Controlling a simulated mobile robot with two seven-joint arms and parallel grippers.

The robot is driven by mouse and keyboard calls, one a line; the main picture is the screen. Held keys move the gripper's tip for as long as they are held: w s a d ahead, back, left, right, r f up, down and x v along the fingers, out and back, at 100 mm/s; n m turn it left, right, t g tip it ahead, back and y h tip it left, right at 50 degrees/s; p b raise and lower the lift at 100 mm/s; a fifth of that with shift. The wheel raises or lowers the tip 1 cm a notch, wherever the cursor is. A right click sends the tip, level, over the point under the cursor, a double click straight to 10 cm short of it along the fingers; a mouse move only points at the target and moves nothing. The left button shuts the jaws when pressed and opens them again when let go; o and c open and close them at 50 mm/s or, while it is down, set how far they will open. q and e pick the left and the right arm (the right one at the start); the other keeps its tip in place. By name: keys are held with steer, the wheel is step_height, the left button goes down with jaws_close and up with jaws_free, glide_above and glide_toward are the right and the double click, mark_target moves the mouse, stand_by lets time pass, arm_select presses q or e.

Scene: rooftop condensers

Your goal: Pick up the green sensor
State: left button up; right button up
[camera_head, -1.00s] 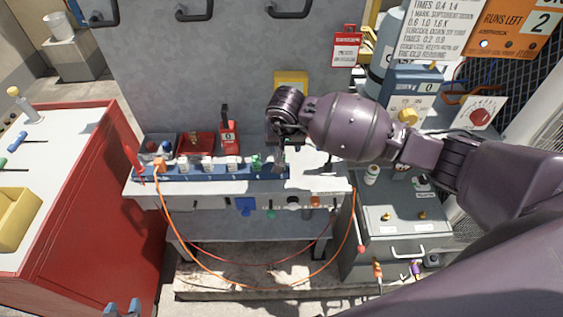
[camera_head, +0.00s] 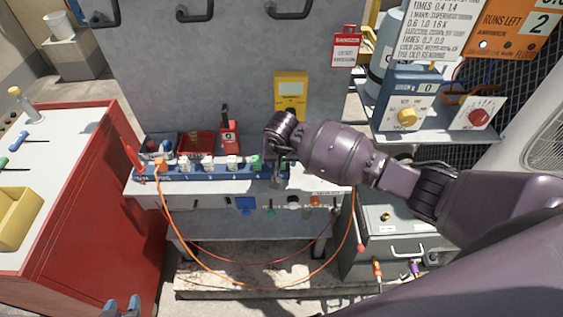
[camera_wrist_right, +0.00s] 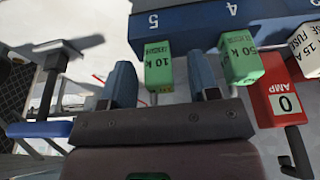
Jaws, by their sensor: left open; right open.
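Two small green sensor blocks stand at the blue numbered rack in the right wrist view: one marked 10 k (camera_wrist_right: 158,66) and one marked 50 k (camera_wrist_right: 240,58). In the head view one green block (camera_head: 256,162) shows at the right part of the blue rack (camera_head: 205,173); the other is hidden by my right gripper. My right gripper (camera_wrist_right: 162,80) is open, with the 10 k block between its fingers in the picture and gaps on both sides. The 50 k block is outside the right-hand finger. My left gripper (camera_head: 122,306) is open and empty at the bottom left edge.
A yellow meter (camera_head: 291,92) is behind the bench. A red cabinet (camera_head: 95,200) stands left. An orange cable (camera_head: 166,225) loops below the rack.

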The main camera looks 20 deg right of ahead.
jaws_close()
steer(key=shift+r, duration=0.1)
step_height(320, 180, up, 20)
steer(key=shift+b, duration=0.35)
stand_by(0.4)
steer(key=c, duration=0.7)
jaws_free()
jaws_close()
